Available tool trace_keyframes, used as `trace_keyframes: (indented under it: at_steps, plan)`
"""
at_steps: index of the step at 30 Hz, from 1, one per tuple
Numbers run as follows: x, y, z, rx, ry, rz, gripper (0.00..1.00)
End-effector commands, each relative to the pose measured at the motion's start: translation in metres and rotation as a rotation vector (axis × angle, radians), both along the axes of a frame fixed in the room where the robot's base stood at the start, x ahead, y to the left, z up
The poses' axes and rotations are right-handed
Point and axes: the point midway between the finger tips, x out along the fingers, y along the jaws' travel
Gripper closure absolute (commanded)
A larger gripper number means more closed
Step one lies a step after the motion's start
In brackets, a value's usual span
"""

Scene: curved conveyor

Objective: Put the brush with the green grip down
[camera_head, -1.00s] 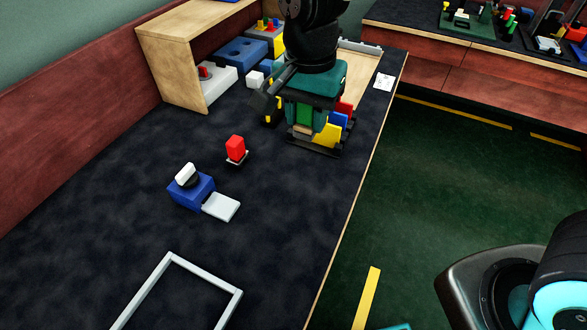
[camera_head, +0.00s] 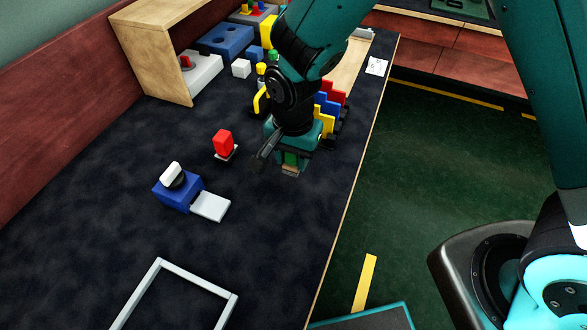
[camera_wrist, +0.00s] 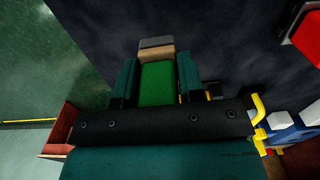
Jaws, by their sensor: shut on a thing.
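My gripper (camera_head: 290,160) is shut on the brush with the green grip (camera_wrist: 157,84). In the wrist view the green grip sits between both fingers, and a tan band and a grey end show beyond it. In the head view my arm hides most of the brush, and only its lower end (camera_head: 291,170) shows below the fingers. It appears held above the dark bench top (camera_head: 270,235), though the exact gap is hard to tell.
A red block on a small base (camera_head: 223,144) stands left of my gripper. A blue box with a white knob (camera_head: 178,188) and a light plate (camera_head: 210,206) lie further left. Coloured upright pieces (camera_head: 328,108) stand behind. A grey frame (camera_head: 158,265) lies in front. The bench between is clear.

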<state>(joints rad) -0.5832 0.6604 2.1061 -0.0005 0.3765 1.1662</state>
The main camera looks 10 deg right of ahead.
Motion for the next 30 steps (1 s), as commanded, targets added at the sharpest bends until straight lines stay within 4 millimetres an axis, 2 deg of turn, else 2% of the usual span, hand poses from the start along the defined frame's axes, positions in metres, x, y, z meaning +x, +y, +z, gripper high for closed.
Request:
trace_keyframes:
  at_steps: [5, 12, 23, 24, 27, 30]
  plan:
    - [0.000, -0.001, -0.013, 0.000, 0.000, -0.002, 0.90]
    - [0.000, -0.001, -0.045, -0.001, 0.001, -0.003, 0.90]
    - [0.001, -0.001, -0.050, 0.001, -0.001, -0.003, 0.90]
    - [0.001, -0.001, -0.050, 0.000, -0.001, -0.003, 0.58]
    - [0.001, -0.001, -0.049, 0.001, -0.001, -0.003, 0.39]
    - [0.001, -0.001, -0.049, 0.001, -0.001, -0.003, 0.39]
